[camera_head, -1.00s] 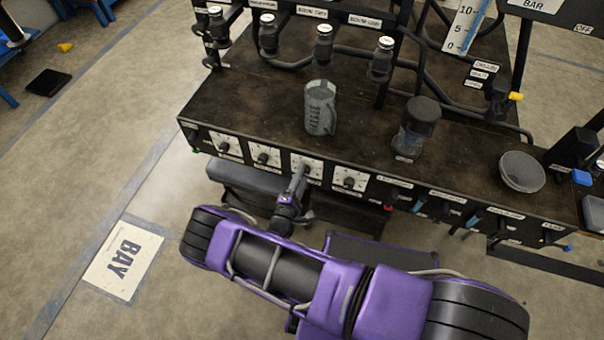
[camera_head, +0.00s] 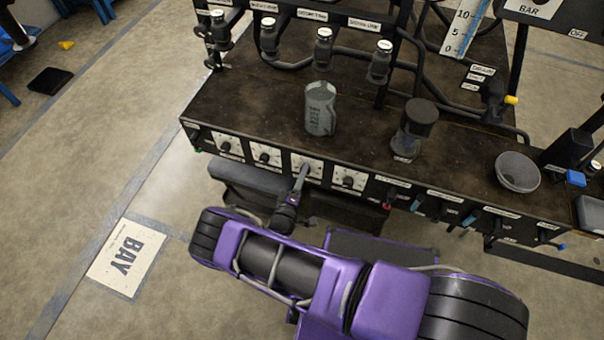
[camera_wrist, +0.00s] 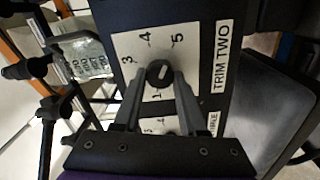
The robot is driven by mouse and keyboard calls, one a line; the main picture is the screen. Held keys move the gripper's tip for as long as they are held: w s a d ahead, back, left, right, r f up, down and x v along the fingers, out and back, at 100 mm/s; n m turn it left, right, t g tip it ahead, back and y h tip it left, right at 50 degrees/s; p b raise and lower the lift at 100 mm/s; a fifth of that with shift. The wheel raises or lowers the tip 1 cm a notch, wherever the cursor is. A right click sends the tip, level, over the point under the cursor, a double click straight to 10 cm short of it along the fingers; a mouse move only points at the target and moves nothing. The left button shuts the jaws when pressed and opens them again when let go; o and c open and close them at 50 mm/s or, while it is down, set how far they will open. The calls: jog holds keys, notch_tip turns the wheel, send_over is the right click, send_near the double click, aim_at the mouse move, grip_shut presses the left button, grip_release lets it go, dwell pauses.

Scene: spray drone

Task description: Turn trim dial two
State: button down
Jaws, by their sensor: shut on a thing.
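The trim dial two is a black round knob (camera_wrist: 159,74) on a white plate (camera_wrist: 128,48) with numbers around it. The label TRIM TWO (camera_wrist: 221,58) runs beside it. In the head view, its plate (camera_head: 312,160) is the third from the left on the bench front. My gripper (camera_wrist: 159,82) is shut on the knob, with one finger on each side. In the head view my gripper (camera_head: 303,170) reaches the same plate and covers part of the dial. The 2 is hidden, and I cannot tell where the knob points.
Other dials flank it, one on the right (camera_head: 348,180) and one on the left (camera_head: 264,155). A grey jug (camera_head: 320,110) and a dark-lidded container (camera_head: 415,130) stand on the bench top. A grey bowl (camera_head: 517,173) is further right. Open floor lies left.

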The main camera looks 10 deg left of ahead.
dwell(0.3)
jog(key=shift+c, duration=2.3)
grip_release()
jog(key=s+a, duration=0.1)
jog(key=s, duration=1.6)
jog(key=shift+s+a, duration=0.15)
jog(key=shift+s, duration=0.1)
